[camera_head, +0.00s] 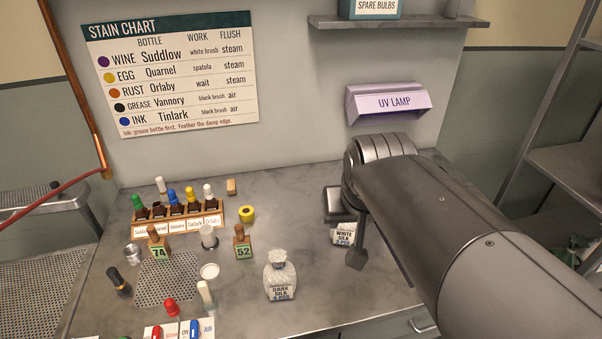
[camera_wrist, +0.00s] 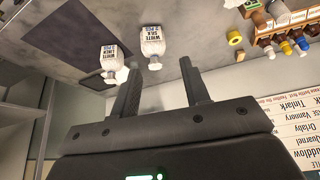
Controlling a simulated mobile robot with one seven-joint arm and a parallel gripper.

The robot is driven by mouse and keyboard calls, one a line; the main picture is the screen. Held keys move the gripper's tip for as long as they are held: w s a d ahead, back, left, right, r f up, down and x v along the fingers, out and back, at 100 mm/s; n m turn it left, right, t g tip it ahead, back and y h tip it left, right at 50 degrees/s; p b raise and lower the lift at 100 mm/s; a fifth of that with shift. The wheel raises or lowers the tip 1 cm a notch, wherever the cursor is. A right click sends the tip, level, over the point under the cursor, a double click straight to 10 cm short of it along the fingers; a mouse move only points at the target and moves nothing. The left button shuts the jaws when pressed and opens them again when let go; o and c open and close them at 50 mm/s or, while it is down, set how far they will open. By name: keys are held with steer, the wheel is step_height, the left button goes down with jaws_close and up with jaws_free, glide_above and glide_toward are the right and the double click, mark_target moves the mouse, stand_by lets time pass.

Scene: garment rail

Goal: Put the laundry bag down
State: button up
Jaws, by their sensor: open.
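A small white laundry bag labelled WHITE SILK (camera_head: 341,239) stands on the grey worktop at the right, partly hidden by my gripper. In the wrist view this white silk bag (camera_wrist: 152,48) shows upside down, just beyond the gap between my fingers. My gripper (camera_wrist: 160,70) is open, with nothing between its fingers; in the head view my gripper (camera_head: 347,232) is above and in front of the bag. A second bag, seemingly labelled WHITE LINEN (camera_wrist: 109,52), stands beside it in the wrist view. A grey bag labelled DARK SILK (camera_head: 280,277) stands nearer the middle of the worktop.
A bottle rack (camera_head: 180,222) with coloured caps, a yellow tape roll (camera_head: 247,213) and brushes tagged 74 (camera_head: 159,243) and 52 (camera_head: 242,243) stand left of the bags. A lilac UV lamp (camera_head: 389,103) is on the wall. Worktop between tape and gripper is clear.

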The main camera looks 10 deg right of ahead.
steer(key=s+a+f+n+y, duration=0.1)
steer(key=s+a, duration=0.2)
steer(key=s, duration=0.2)
steer(key=shift+s+a+f+n, duration=0.2)
steer(key=shift+s+a+n, duration=0.1)
steer(key=shift+n, duration=0.1)
steer(key=shift+o, duration=0.5)
stand_by(0.7)
